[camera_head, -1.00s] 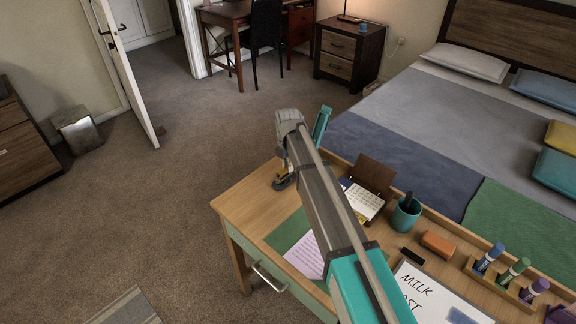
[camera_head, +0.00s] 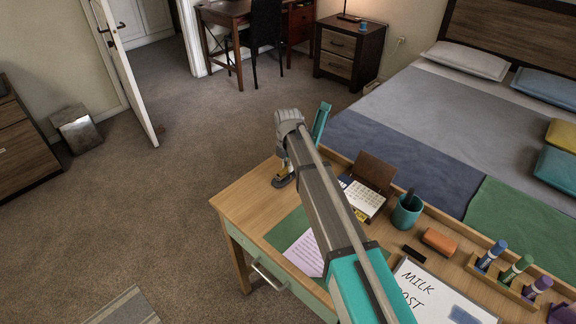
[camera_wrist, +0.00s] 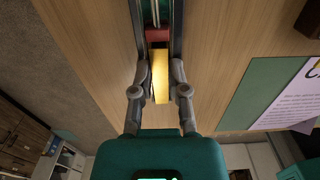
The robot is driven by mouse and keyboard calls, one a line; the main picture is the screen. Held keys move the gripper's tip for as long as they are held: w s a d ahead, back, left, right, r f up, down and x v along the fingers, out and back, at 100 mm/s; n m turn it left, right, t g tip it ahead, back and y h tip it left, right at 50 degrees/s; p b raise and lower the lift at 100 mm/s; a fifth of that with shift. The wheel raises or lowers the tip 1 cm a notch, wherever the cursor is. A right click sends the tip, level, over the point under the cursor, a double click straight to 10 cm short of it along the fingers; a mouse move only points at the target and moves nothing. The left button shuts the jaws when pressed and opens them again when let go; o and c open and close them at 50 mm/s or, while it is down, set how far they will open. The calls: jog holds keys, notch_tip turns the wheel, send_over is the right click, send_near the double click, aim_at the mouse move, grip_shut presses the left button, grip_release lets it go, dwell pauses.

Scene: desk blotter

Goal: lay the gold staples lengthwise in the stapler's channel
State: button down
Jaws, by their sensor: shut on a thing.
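The gold staples (camera_wrist: 161,76) are a short bright strip held between the fingers of my gripper (camera_wrist: 161,74), which is shut on them in the wrist view. The strip points lengthwise along the stapler's channel (camera_wrist: 149,14), whose dark rails run up to the top edge. A red block (camera_wrist: 157,35) sits in the channel just beyond the strip's far end. I cannot tell whether the strip touches the channel floor. In the head view my gripper (camera_head: 284,178) is low over the desk's far left corner, by the stapler's raised teal top (camera_head: 321,120). My arm hides part of the stapler.
A green blotter (camera_head: 290,229) with a printed sheet (camera_head: 305,254) lies right of the gripper. The desk's left edge is close.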

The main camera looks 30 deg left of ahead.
jog(key=c, duration=0.6)
grip_release()
jog(key=shift+o, duration=0.2)
jog(key=shift+r, duration=0.2)
notch_tip(320, 180, up, 8)
jog(key=p, duration=0.8)
dwell(0.7)
